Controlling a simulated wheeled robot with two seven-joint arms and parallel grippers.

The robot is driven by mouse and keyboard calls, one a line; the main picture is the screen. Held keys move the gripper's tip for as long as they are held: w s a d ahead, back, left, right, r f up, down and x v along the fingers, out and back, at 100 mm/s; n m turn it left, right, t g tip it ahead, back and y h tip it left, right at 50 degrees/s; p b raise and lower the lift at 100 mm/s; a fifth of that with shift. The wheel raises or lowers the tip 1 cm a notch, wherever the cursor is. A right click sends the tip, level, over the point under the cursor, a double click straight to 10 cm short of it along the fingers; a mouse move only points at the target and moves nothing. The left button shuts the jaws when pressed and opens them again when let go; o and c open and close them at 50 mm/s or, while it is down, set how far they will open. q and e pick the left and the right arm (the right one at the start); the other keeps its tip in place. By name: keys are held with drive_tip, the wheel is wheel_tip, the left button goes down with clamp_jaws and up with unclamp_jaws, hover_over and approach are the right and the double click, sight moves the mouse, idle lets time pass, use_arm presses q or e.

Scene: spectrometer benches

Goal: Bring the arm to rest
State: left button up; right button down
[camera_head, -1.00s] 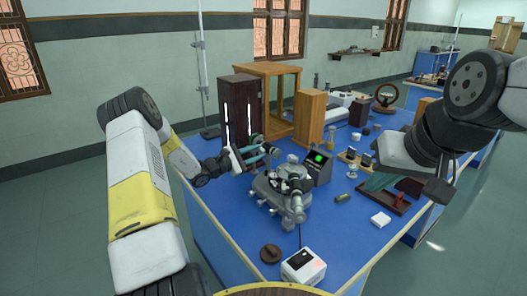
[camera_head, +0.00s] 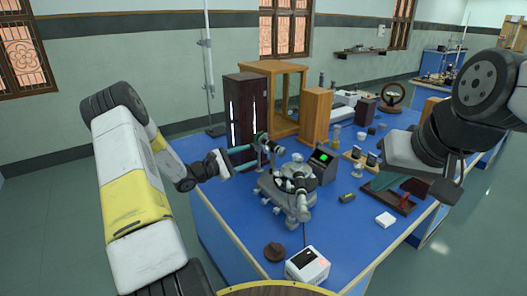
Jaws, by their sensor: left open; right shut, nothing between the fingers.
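My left arm comes in from the left, and its gripper (camera_head: 226,164) is open and empty. It is beside the near-left end of the spectrometer's teal tube; a small gap seems to separate them, though contact is hard to judge. The spectrometer (camera_head: 287,183) stands on the blue bench with its grey base and round table.
The blue bench (camera_head: 232,216) carries a dark tall cabinet (camera_head: 246,112), a wooden box (camera_head: 315,116), a black box with a green display (camera_head: 322,160), a white device (camera_head: 307,265) and a brown round knob (camera_head: 274,251). Open floor lies left of the bench.

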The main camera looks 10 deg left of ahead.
use_arm(q)
drive_tip(key=shift+s+a, duration=0.35)
drive_tip(key=shift+s, duration=0.1)
drive_tip(key=s+d+r+m+g+y, duration=0.1)
drive_tip(key=s+d+r+m+g, duration=0.95)
drive_tip(key=s+d+r, duration=0.45)
drive_tip(key=s+a+r+m+t+y, duration=0.1)
drive_tip(key=s+a+m+y, duration=0.1)
drive_tip(key=s, duration=0.5)
drive_tip(key=s+a+r+m+t+y, duration=0.1)
drive_tip(key=s+a+r+m+y, duration=0.1)
drive_tip(key=s, duration=0.5)
drive_tip(key=s+a+r+m+t+y, duration=0.2)
drive_tip(key=s+a+m+y, duration=0.1)
drive_tip(key=s, duration=0.5)
drive_tip(key=m+y, duration=0.1)
drive_tip(key=y, duration=0.1)
drive_tip(key=shift+a+m+y, duration=0.25)
drive_tip(key=shift+m+y, duration=0.05)
drive_tip(key=shift+m, duration=0.05)
